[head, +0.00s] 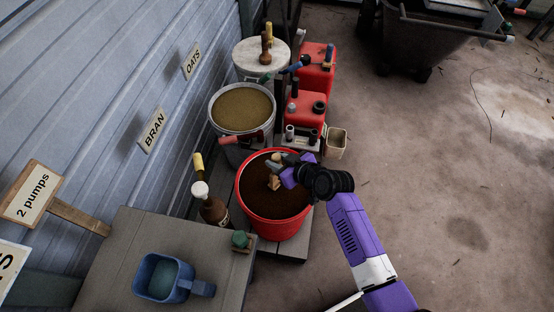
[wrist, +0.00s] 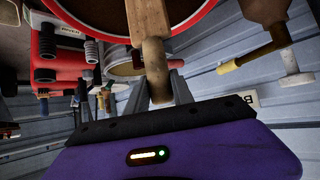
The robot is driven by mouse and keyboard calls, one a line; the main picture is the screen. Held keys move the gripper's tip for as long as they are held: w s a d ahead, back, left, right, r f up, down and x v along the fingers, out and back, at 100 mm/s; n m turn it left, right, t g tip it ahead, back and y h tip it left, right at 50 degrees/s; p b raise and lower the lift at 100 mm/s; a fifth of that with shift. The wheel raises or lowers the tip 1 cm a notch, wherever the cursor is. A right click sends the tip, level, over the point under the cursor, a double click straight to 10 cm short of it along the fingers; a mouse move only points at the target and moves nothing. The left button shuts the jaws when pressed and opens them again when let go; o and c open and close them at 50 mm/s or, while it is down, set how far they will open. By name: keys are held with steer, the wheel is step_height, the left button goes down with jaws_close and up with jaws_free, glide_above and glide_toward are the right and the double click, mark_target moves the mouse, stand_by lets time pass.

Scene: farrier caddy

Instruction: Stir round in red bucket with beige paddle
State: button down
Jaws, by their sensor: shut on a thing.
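The red bucket (head: 277,222) stands on a low wooden platform and holds dark brown feed. My gripper (head: 276,162) is over the bucket's far side. In the wrist view my gripper (wrist: 160,90) is shut on the handle of the beige paddle (wrist: 150,22), which extends from the fingers toward the bucket. The paddle (head: 273,183) also shows in the head view, its lower part at the brown feed. How deep it goes is hidden. The bucket's red rim (wrist: 205,12) crosses the top of the wrist view.
A table (head: 122,258) with a blue scoop (head: 163,279) is at the front left. A brown bottle (head: 213,209) stands close to the bucket's left. A metal bin of bran (head: 243,108) and red cans (head: 304,108) are behind. The floor to the right is open.

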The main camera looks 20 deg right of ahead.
steer(key=shift+f+b, duration=3.1)
steer(key=shift+f, duration=0.5)
steer(key=shift+w, duration=0.1)
